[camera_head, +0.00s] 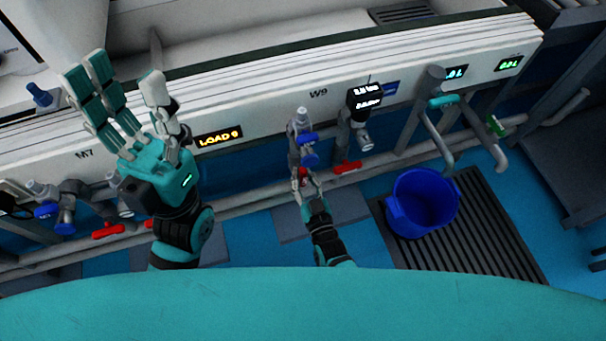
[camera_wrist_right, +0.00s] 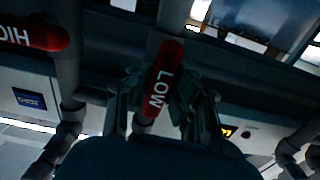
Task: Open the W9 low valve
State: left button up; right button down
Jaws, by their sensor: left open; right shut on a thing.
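In the head view the W9 label (camera_head: 318,93) is on the white panel, above pipework with a blue handle (camera_head: 308,137). My right gripper (camera_head: 311,186) is below it, shut on the red low valve handle (camera_head: 303,172). In the right wrist view this red handle, marked LOW (camera_wrist_right: 163,80), lies lengthwise between the fingers of my right gripper (camera_wrist_right: 162,103). Its far end sticks out past the fingers. My left gripper (camera_head: 122,95) is open and empty, raised in front of the panel at the left.
A red HIGH handle (camera_wrist_right: 32,33) is beside the low one; a red handle (camera_head: 346,167) shows right of my right gripper. A blue bucket (camera_head: 408,222) stands on a floor grate (camera_head: 490,235). Another red handle (camera_head: 108,230) is at the left, under M7.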

jog(key=shift+s+f, duration=0.1)
dwell(0.5)
jog(key=c, duration=1.2)
grip_release()
jog(key=v, duration=0.7)
jog(key=shift+s, duration=0.2)
